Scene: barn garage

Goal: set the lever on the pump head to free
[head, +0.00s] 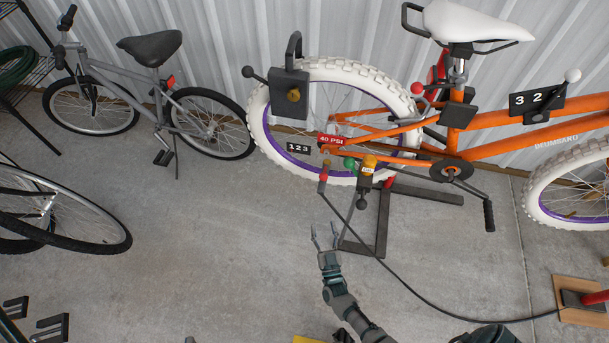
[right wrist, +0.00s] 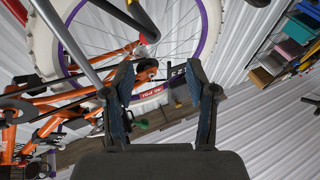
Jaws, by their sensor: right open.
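The pump head (head: 324,177) is a small reddish and grey piece at the end of a black hose, beside the lower edge of the orange bike's rear wheel (head: 262,138). Its lever is too small to make out, so its setting cannot be told. My right gripper (head: 323,236) is open and empty, below the pump head in the head view and apart from it. In the right wrist view its two fingers (right wrist: 164,92) are spread, with the wheel and orange frame beyond them. I cannot single out the pump head there. My left gripper is not in view.
The black hose (head: 415,297) runs to the pump base (head: 570,315) at lower right. A dark bike stand (head: 383,225) with green and yellow knobs is close right of my gripper. A padlock (head: 290,92) hangs at the wheel. Bare floor (head: 220,240) lies left.

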